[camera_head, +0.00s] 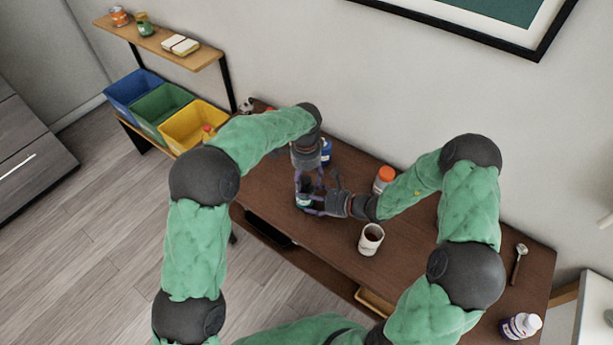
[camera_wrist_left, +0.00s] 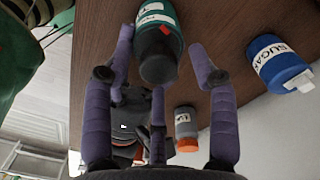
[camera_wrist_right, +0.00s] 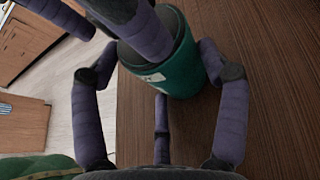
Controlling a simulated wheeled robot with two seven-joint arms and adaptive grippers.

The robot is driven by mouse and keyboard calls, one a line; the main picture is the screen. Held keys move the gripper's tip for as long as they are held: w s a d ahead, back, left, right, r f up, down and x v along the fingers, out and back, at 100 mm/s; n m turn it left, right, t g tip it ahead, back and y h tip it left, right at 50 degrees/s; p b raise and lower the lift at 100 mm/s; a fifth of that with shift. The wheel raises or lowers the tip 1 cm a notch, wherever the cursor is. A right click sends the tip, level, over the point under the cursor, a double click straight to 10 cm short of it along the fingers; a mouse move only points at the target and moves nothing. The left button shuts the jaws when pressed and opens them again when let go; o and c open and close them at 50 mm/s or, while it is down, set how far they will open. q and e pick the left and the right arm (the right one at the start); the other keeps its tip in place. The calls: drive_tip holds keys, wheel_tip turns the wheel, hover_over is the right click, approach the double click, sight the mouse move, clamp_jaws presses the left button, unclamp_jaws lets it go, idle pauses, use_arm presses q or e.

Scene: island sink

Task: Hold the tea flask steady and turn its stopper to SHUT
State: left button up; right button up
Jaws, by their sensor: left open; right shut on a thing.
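The tea flask is a green cylinder (camera_wrist_right: 180,70) with a pale label, on the brown table; in the head view only a small part of it (camera_head: 303,199) shows between my grippers. Its black stopper (camera_wrist_left: 156,58) shows in the left wrist view, but I cannot read its turn position. My left gripper (camera_head: 307,181) is above the flask, its fingers open and spread around the stopper end. My right gripper (camera_head: 322,204) comes from the right, low down, and is shut on the flask's side. The left fingers hide part of the flask's top in the right wrist view.
A blue sugar jar (camera_wrist_left: 280,63) and an orange-lidded jar (camera_head: 384,178) stand close by. A white mug (camera_head: 371,239) is nearer the front edge. A spoon-like tool (camera_head: 519,262) and a purple bottle (camera_head: 519,326) lie farther right. Coloured bins (camera_head: 193,127) stand at left.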

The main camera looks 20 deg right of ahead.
drive_tip(key=shift+s+f, duration=0.1)
drive_tip(key=shift+f, duration=0.05)
use_arm(q)
drive_tip(key=c, duration=1.1)
drive_tip(key=shift+c, duration=0.2)
use_arm(e)
drive_tip(key=shift+a, duration=0.1)
